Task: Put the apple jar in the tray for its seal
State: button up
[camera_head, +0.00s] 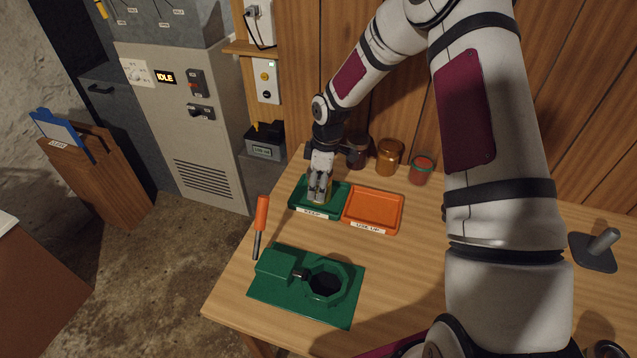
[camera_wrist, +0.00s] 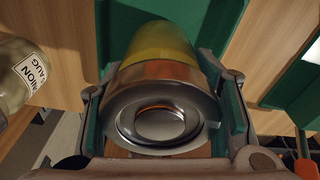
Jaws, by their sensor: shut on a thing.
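My gripper (camera_head: 319,196) points down over the green tray (camera_head: 298,208), whose front label appears to read KEEP. In the wrist view my gripper (camera_wrist: 165,115) is shut on a jar with a silver metal lid (camera_wrist: 157,118) and yellow contents (camera_wrist: 163,42). No label on this jar shows, so I cannot read whether it is the apple jar. Green tray surface shows behind it in the wrist view (camera_wrist: 215,20). Whether the jar touches the tray floor I cannot tell. The orange tray (camera_head: 374,208), labelled USE UP, sits directly right of the green one.
A dark jar (camera_head: 357,154), an amber jar (camera_head: 389,158) and a red jar (camera_head: 421,171) stand behind the trays. A jar labelled ONION (camera_wrist: 17,75) is at the wrist view's left. A green fixture (camera_head: 300,305) and an orange-handled tool (camera_head: 261,222) are in front.

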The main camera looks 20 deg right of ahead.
jog(key=o, duration=1.6)
jog(key=shift+f, duration=0.1)
jog(key=shift+c, duration=0.2)
jog(key=r, duration=0.4)
jog(key=d+r, duration=0.1)
jog(key=r, duration=0.7)
jog(key=shift+s+d+r+b, duration=0.15)
jog(key=shift+s+b, duration=0.15)
jog(key=s+r+m+t+h, duration=0.2)
jog(key=s+r+m, duration=0.4)
jog(key=s+r, duration=1)
jog(key=s+r+m+t, duration=0.1)
jog(key=s+r+m, duration=0.1)
jog(key=s, duration=0.6)
jog(key=s+a+r+m+t, duration=0.1)
jog(key=s+r+m, duration=0.1)
jog(key=s+m, duration=0.3)
jog(key=s, duration=0.3)
jog(key=shift+r+y, duration=0.2)
jog(key=shift+y, duration=0.2)
